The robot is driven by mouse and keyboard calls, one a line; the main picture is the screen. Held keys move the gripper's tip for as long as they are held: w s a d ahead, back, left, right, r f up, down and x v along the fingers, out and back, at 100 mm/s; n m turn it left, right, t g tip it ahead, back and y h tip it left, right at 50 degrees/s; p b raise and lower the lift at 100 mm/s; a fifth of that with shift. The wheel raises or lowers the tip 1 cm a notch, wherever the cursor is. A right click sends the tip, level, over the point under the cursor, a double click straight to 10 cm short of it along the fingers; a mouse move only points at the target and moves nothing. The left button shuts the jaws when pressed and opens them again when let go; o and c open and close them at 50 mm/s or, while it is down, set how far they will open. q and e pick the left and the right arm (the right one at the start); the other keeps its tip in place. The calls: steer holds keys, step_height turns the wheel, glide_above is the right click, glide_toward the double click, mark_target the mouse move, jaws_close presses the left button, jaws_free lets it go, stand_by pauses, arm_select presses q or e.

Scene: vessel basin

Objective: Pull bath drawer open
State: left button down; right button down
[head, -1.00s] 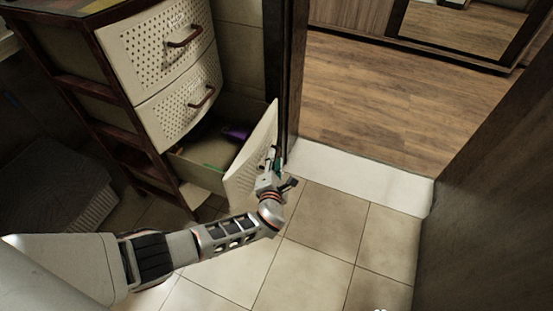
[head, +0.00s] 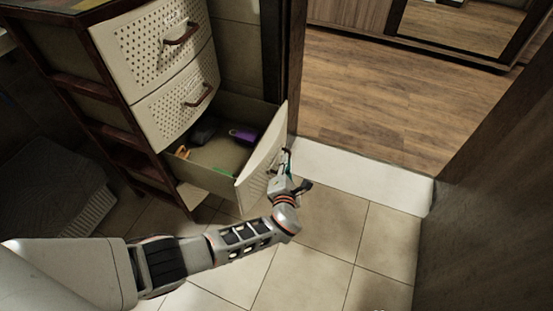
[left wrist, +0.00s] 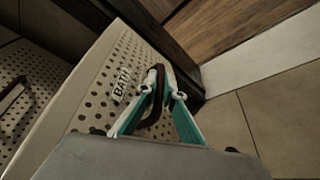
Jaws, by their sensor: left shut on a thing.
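The bath drawer (head: 262,165) is the low, cream, perforated drawer of the cabinet, and it stands well open. In the left wrist view its front (left wrist: 95,95) carries the word BATH and a brown curved handle (left wrist: 155,90). My left gripper (head: 284,168) is at the drawer's front, shut on that handle, with its teal fingers (left wrist: 160,100) on either side of it. Inside the drawer lie a purple item (head: 243,135), a dark item (head: 203,131) and small green and orange things. My right gripper is not in view.
Two shut drawers with brown handles, an upper one (head: 160,42) and a middle one (head: 178,100), sit above. A dark door frame and white threshold (head: 360,175) lie close beyond the drawer. Tiled floor (head: 320,225) is clear in front. A dark wood panel (head: 490,190) stands at right.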

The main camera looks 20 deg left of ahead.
arm_select(q)
steer(key=c, duration=2.2)
jaws_free()
steer(key=shift+o, duration=0.2)
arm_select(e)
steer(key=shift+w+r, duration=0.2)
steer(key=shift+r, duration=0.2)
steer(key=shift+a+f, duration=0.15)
arm_select(q)
steer(key=shift+r, duration=0.1)
steer(key=shift+r, duration=4.95)
